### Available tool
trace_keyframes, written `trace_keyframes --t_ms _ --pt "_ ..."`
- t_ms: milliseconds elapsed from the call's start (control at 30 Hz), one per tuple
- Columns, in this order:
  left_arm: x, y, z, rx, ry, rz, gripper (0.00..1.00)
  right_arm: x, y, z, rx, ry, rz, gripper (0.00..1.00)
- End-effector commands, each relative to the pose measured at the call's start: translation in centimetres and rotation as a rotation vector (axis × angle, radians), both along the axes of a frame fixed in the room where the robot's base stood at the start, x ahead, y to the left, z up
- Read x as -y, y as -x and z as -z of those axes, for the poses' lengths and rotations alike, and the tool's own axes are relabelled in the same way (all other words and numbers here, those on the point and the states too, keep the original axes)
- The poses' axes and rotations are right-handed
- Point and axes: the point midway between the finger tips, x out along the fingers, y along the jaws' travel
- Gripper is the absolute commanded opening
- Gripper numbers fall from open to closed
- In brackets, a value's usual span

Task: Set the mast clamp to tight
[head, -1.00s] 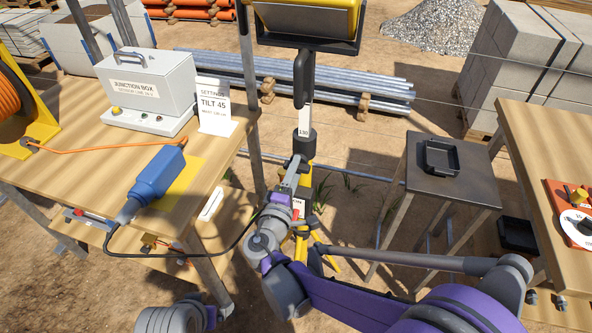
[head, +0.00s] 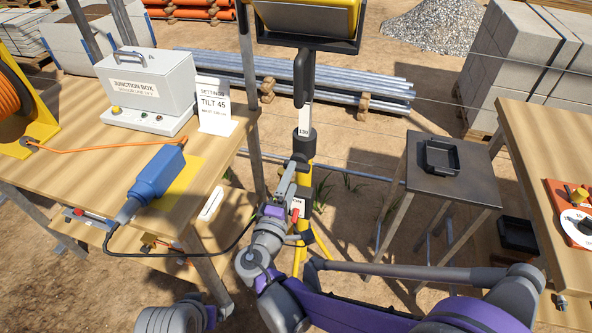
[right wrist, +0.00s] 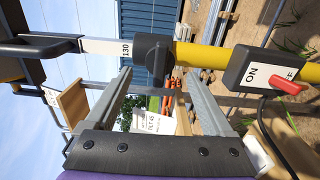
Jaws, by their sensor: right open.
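The mast clamp is a black collar with a knob (head: 303,142) on the upright mast, just below the white scale strip marked 130 (head: 304,120). In the right wrist view the dark clamp knob (right wrist: 153,55) lies ahead, between the yellow tube and the scale strip. My right gripper (head: 297,163) is open and empty just below the clamp; its fingertips (right wrist: 158,72) point at the knob from either side. I cannot tell whether they touch it. No tight or loose mark on the clamp is readable. My left gripper is out of view.
A switch box with ON lettering and a red lever (right wrist: 288,87) sits lower on the mast. The lamp head (head: 307,20) is above. A workbench (head: 75,150) with a junction box (head: 147,85) and settings card (head: 214,108) stands left; a dark stand (head: 470,190) stands right.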

Motion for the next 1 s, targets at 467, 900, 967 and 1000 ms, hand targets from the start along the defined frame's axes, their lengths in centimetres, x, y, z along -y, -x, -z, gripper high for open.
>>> trace_keyframes --t_ms 467,900,967,1000 --pt "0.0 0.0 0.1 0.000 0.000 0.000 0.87 -1.0 3.2 0.0 -0.001 0.001 0.001 0.87" --pt "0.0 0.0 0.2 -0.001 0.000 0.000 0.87 -2.0 5.8 0.0 -0.001 -0.001 -0.005 0.87" --pt "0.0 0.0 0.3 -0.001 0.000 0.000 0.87 -2.4 7.0 0.0 -0.001 -0.001 -0.005 0.87" --pt "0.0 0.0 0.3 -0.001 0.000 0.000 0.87 -2.7 7.8 0.0 -0.001 0.000 -0.005 0.87"
